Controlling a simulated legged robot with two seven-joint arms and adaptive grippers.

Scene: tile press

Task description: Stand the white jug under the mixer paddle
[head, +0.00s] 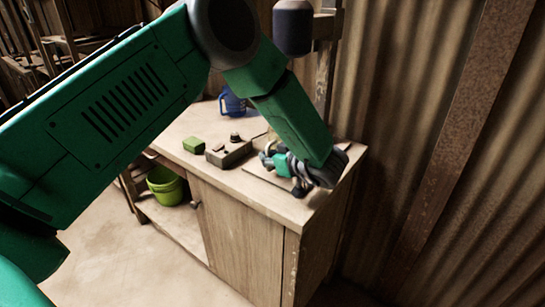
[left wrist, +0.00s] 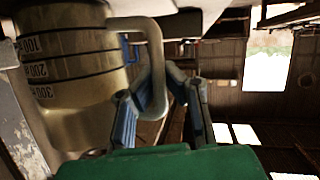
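The jug (left wrist: 75,75) fills the left of the left wrist view. It is a pale, murky cream vessel with dark rings and printed marks, and its grey handle (left wrist: 156,75) sticks out to the right. My left gripper (left wrist: 158,100) has its two blue-grey fingers apart, with the handle between them; gaps show beside the handle. I cannot make out the mixer paddle. My right gripper is not in view.
On the workbench (head: 228,186) stand a grey control box (head: 229,153), a small green block (head: 194,145) and a blue jug (head: 232,102) at the back. A green bucket (head: 165,186) sits on the lower shelf. A corrugated wall (head: 420,110) rises close on the right.

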